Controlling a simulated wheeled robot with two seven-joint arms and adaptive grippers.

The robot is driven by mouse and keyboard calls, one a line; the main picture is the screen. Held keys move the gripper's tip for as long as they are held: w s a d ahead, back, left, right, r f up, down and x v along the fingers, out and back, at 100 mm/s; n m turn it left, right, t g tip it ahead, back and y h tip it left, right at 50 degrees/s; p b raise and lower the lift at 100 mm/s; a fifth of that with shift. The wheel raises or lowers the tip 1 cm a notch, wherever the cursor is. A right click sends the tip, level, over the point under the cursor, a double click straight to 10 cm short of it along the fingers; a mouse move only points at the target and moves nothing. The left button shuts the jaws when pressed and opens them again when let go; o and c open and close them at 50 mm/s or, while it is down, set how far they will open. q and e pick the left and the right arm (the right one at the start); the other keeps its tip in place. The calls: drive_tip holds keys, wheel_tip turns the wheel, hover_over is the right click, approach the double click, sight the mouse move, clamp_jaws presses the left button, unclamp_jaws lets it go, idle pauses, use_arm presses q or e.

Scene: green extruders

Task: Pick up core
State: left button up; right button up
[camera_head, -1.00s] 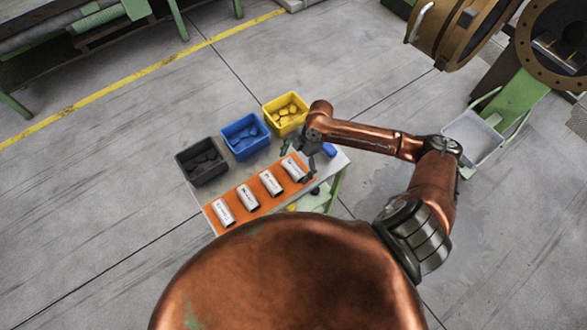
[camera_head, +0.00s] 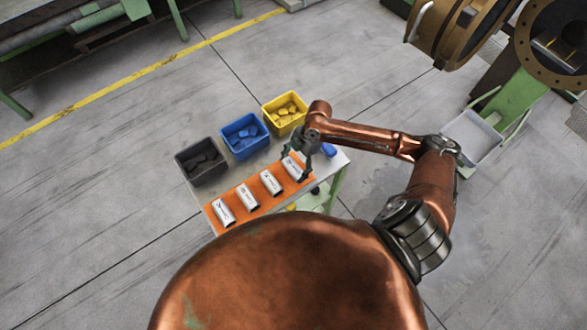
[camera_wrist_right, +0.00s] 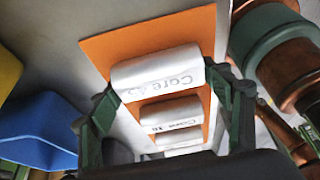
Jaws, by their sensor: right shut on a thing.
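Several white cylindrical cores lie in a row on an orange mat (camera_head: 233,206) on a small table. The rightmost core (camera_head: 293,167) is at the mat's far right end. It also shows in the right wrist view as the nearest core (camera_wrist_right: 158,72), with "Core" lettering on its side. My right gripper (camera_head: 296,168) is shut on this core, with one green finger at each of its ends. The core still appears to lie on the mat. The other cores (camera_head: 271,183), (camera_head: 247,197) and (camera_head: 223,213) lie to its left. My left gripper is not in view.
Behind the mat stand a black bin (camera_head: 201,162), a blue bin (camera_head: 245,136) and a yellow bin (camera_head: 284,113), each holding pieces of its own colour. A small blue object (camera_head: 329,150) lies at the table's right end. A grey bin (camera_head: 473,136) stands farther right.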

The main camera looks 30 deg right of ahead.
drive_tip(key=shift+c, duration=1)
drive_tip(key=shift+r, duration=0.1)
